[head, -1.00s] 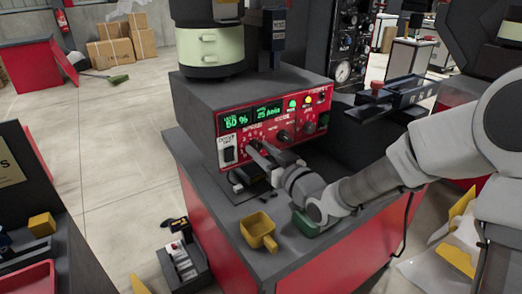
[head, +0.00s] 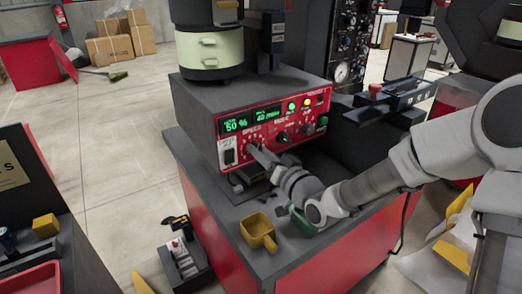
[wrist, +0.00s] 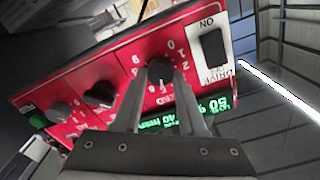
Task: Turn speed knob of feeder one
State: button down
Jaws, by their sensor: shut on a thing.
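The feeder control box (head: 190,100) stands on a dark-topped, red-sided cabinet and has a red front panel (head: 262,143). The speed knob (wrist: 160,70) is a dark round knob on this panel, under the lit displays and beside the drive switch. My gripper (head: 255,151) reaches the panel from the front, and in the wrist view its two fingers (wrist: 161,84) are shut on the speed knob, one on each side. In the head view the fingers hide the knob. The green displays (head: 252,120) read 50 % and about 40 per minute.
Two more dark knobs, the middle one (wrist: 100,95) and the outer one (wrist: 62,112), sit close beside the speed knob. The drive switch (wrist: 213,46) is on its other side. A yellow scoop-like cup (head: 258,231) and a green object (head: 302,222) stand on the cabinet top below my arm.

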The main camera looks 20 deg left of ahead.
dwell(0.3)
jog(key=shift+c, duration=2.4)
grip_release()
jog(key=p+v, duration=1.5)
jog(key=v, duration=0.2)
jog(key=shift+d, duration=0.2)
